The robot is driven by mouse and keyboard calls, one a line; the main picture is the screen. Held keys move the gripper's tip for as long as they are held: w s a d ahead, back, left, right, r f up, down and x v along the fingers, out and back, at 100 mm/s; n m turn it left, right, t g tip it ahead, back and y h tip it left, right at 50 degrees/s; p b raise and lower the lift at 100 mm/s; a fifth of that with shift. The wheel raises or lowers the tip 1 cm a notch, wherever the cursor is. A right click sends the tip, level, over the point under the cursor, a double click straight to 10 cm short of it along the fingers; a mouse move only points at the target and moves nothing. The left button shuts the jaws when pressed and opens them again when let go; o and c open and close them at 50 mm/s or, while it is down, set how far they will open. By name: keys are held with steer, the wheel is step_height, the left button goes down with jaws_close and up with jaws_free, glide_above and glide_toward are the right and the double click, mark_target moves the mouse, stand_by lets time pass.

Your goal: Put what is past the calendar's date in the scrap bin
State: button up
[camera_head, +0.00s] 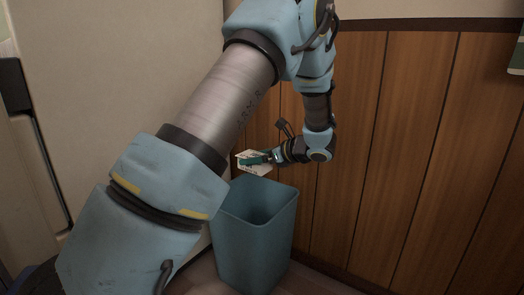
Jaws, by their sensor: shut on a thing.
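The scrap bin (257,239) is a tall blue-grey open-topped bin on the floor in the middle of the view. Its visible inside looks empty, though its bottom is hidden. My gripper (266,158) is above the bin's far rim, apart from it, and shut on a small white item with a teal part (247,163). The item is tilted, and its print is too small to read. Its lower part hangs over the bin's opening as seen from here. A green thing at the upper right edge (518,60) is cut off; I cannot tell whether it is the calendar.
A wood-panelled wall (420,130) stands behind and to the right of the bin. A pale cabinet or appliance (110,70) with a dark handle (14,88) fills the left. My arm crosses the view and hides part of the bin's left side.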

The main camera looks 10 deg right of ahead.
mark_target(269, 171)
steer(key=shift+w+d+f, duration=0.15)
steer(key=shift+w+d, duration=0.1)
steer(key=shift+w, duration=0.05)
step_height(269, 171, down, 6)
steer(key=b, duration=0.2)
steer(key=shift+b, duration=0.4)
steer(key=shift+r, duration=0.2)
steer(key=o, duration=1.4)
steer(key=p+v, duration=0.3)
steer(key=v, duration=0.6)
steer(key=shift+s+d+r, duration=0.15)
steer(key=shift+s+d, duration=0.05)
steer(key=shift+d, duration=0.05)
steer(key=shift+s+d+r+p, duration=0.15)
steer(key=shift+s+d+p, duration=0.15)
steer(key=shift+s, duration=0.1)
